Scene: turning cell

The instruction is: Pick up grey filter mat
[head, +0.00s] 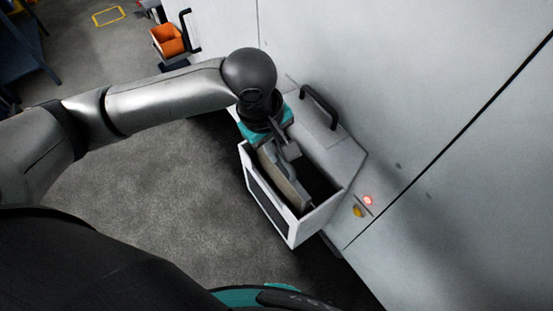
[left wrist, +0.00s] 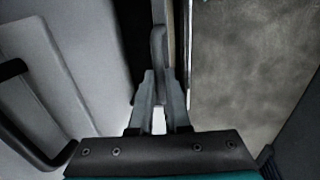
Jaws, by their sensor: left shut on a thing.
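The grey filter mat (head: 286,184) stands on edge in the open white filter box (head: 292,229), its face grey-beige. The mat's lower part is hidden inside the box. My right gripper is not in view.
The box juts from a pale machine wall (head: 420,110). A dark bar handle (head: 319,106) is on its housing, with a red lit lamp (head: 368,199) and a yellow knob (head: 358,211) nearby. An orange bin (head: 167,40) stands farther back.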

